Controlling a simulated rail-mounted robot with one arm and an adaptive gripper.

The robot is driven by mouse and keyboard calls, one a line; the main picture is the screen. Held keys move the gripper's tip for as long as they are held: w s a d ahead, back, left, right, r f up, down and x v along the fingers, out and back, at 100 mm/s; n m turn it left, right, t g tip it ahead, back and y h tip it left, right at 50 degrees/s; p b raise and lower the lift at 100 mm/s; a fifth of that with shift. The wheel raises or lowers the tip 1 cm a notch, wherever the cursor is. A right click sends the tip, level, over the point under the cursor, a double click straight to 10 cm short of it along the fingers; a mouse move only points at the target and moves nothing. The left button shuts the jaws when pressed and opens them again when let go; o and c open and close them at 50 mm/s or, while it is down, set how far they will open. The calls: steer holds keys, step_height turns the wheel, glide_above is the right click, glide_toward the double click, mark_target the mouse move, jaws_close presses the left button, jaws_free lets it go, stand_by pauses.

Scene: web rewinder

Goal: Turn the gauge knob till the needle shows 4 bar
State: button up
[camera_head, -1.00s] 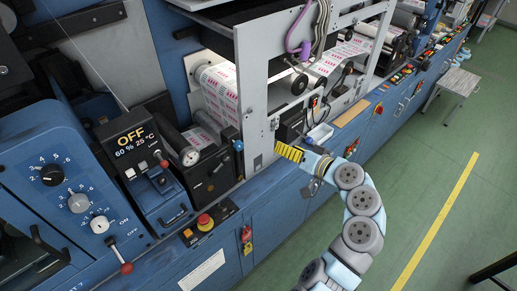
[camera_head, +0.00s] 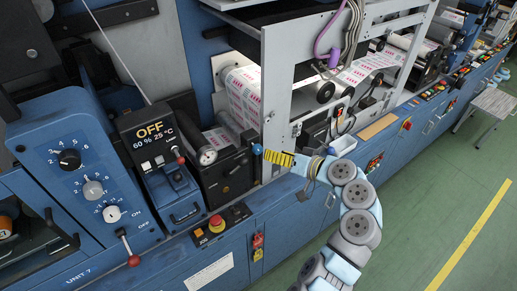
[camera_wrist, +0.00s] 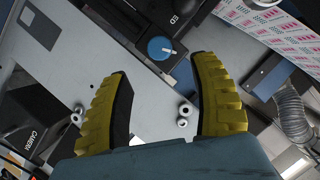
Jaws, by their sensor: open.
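The round gauge (camera_head: 207,157), with a white face, sits on a dark unit left of the metal frame plate. Its needle is too small to read. A blue knob (camera_head: 257,149) stands out from the right side of that unit. In the wrist view a blue knob (camera_wrist: 161,48) with a white mark lies just beyond and between the fingertips. My gripper (camera_head: 270,157), with yellow ribbed fingers, is right beside the knob. In the wrist view my gripper (camera_wrist: 160,68) is open, with nothing between its fingers.
The metal frame plate (camera_head: 281,100) stands close behind my gripper. An OFF display (camera_head: 151,131) and a panel of dials (camera_head: 93,188) are at the left. A red stop button (camera_head: 216,222) is on the ledge below.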

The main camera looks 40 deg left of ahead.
mark_target(260, 150)
steer(key=x, duration=0.8)
jaws_close()
